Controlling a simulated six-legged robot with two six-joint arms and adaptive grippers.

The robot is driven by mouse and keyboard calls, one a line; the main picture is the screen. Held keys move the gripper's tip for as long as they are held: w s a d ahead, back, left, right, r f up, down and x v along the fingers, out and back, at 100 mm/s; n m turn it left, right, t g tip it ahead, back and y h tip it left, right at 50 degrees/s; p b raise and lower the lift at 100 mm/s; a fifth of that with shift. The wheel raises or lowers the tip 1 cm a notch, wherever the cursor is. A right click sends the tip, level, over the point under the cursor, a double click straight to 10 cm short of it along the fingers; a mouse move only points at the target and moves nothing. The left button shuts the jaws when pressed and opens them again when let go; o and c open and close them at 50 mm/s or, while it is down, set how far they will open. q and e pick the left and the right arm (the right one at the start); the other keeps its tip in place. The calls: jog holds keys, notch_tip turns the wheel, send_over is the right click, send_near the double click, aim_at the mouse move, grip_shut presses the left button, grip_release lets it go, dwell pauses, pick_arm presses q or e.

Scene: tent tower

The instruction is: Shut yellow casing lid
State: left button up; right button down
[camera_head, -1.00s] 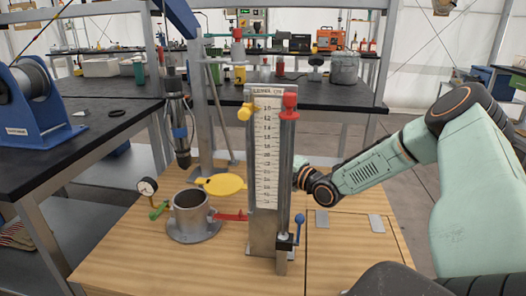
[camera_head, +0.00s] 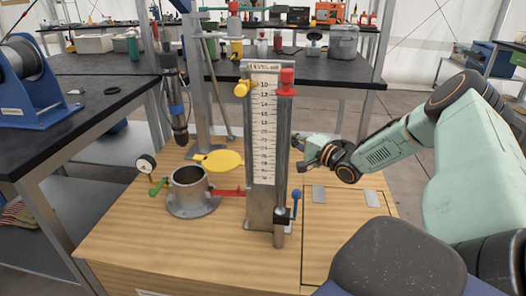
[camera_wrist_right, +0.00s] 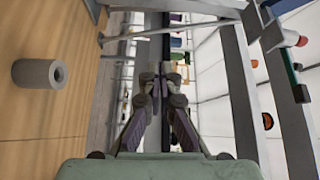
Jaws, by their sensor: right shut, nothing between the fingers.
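The yellow lid (camera_head: 220,160) is a flat round disc standing out behind and to the right of the open grey casing (camera_head: 188,188). The casing's round mouth is uncovered. My right gripper (camera_head: 303,154) is right of the tall scale column (camera_head: 262,150), behind its front, with its fingers pointing left. It is shut and empty, apart from the lid. In the right wrist view its fingers (camera_wrist_right: 157,82) meet with nothing between them. My left gripper is not in view.
A green handle (camera_head: 158,187), a gauge (camera_head: 146,163) and a red lever (camera_head: 228,191) are at the casing. The column, with yellow and red knobs, stands between my right gripper and the lid. A grey hollow cylinder (camera_wrist_right: 38,74) shows in the wrist view.

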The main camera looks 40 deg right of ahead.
jog(key=s+d+f+n+g+y+p, duration=0.1)
jog(key=s+f+n+g+y, duration=0.15)
jog(key=s+f+y, duration=0.2)
jog(key=w+a+b, duration=0.3)
jog(key=w+a, duration=0.4)
jog(key=shift+w+a+f+n+y, duration=0.3)
jog(key=shift+a+n+y, duration=0.05)
jog(key=shift+y, duration=0.1)
dwell(0.3)
jog(key=shift+s+t, duration=0.1)
jog(key=shift+t, duration=0.15)
jog(key=shift+s+a+p, duration=0.75)
jog(key=shift+a+p, duration=0.2)
jog(key=shift+a, duration=0.15)
